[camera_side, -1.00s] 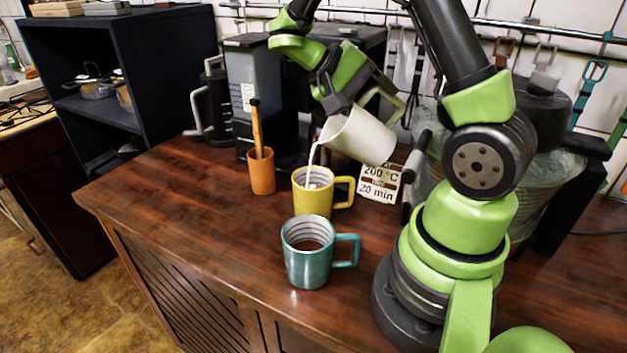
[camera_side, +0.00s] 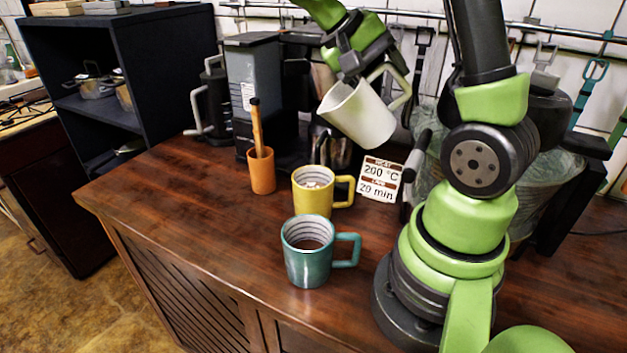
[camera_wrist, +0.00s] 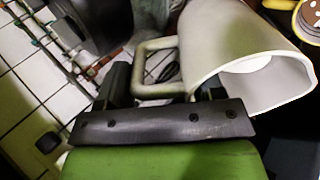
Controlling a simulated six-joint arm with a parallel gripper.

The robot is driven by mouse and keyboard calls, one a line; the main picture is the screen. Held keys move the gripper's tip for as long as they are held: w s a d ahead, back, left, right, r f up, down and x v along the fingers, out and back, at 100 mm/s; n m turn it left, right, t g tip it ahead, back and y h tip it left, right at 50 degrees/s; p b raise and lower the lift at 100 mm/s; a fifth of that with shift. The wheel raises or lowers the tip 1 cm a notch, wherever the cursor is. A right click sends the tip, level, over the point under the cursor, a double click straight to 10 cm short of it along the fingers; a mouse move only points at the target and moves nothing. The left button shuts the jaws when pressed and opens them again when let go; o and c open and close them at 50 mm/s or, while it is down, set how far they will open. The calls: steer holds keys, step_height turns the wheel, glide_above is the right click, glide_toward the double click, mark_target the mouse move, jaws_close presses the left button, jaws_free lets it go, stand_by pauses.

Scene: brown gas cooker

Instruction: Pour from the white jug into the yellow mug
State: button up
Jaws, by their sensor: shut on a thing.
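The white jug (camera_side: 360,114) is in my gripper (camera_side: 352,72), held tilted above and to the right of the yellow mug, apart from it. Its mouth faces up and left, and no stream leaves it. In the wrist view the jug (camera_wrist: 225,40) fills the upper right, with pale liquid inside and its handle to the left. My gripper (camera_wrist: 165,100) is shut on the jug; the exact contact is hard to see. The yellow mug (camera_side: 313,199) stands upright on the counter with pale, flecked contents. Its rim also shows in the wrist view (camera_wrist: 311,15).
A teal mug (camera_side: 307,262) with dark contents stands in front of the yellow mug. An orange cup (camera_side: 262,176) holding a wooden stick is to its left. A small sign (camera_side: 380,180) stands at right. The counter's left side (camera_side: 165,210) is clear.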

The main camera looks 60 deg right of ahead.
steer(key=shift+s+r, duration=0.1)
steer(key=shift+r, duration=0.25)
steer(key=s+r+t, duration=0.1)
steer(key=d+r+t+y, duration=0.1)
steer(key=shift+s+d+r, duration=0.1)
steer(key=shift+s+r, duration=0.3)
steer(key=shift+s+d+f+y, duration=0.15)
steer(key=shift+s+y, duration=0.1)
steer(key=shift+y, duration=0.05)
steer(key=shift+s+d+f+t+y+b, duration=0.2)
steer(key=shift+s+f+t, duration=0.1)
steer(key=shift+f, duration=0.2)
steer(key=shift+s+d+f+t+y+b, duration=0.15)
steer(key=shift+f+t, duration=0.15)
steer(key=shift+f, duration=0.15)
steer(key=shift+s+d+f+t, duration=0.1)
steer(key=shift+s+f+t, duration=0.1)
steer(key=shift+f+t, duration=0.1)
step_height(320, 180, up, 10)
steer(key=s+d+t+y, duration=0.1)
steer(key=s+t+y, duration=0.1)
steer(key=t, duration=0.1)
steer(key=shift+s+d+f, duration=0.15)
steer(key=shift+d, duration=0.05)
